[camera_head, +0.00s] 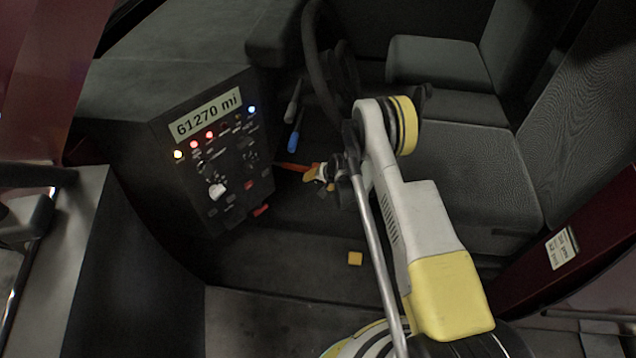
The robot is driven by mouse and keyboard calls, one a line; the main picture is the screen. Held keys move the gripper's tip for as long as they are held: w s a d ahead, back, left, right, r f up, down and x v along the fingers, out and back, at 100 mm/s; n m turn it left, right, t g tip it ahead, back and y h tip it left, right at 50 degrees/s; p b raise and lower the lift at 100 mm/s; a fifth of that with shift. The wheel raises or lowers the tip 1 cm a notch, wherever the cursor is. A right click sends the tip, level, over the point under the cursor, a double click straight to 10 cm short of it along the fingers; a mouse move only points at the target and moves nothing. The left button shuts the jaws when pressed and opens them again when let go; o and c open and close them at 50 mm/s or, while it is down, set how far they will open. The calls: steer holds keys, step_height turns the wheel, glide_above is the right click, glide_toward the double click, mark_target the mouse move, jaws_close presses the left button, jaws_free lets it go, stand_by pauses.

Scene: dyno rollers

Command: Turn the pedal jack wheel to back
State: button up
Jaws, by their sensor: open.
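My gripper (322,176) is at the end of my white and yellow arm, low in the footwell to the right of the control panel. It is open, and its fingers look small and dark here. I cannot clearly make out the pedal jack wheel; the area around the gripper is dark and partly hidden by my arm.
A control panel (222,165) with lit lamps and a mileage display stands on the left. A blue-handled lever (294,140) is above the orange bar. The steering wheel (318,60) is above, seats (470,170) are on the right.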

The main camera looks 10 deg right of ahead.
steer(key=v, duration=1.1)
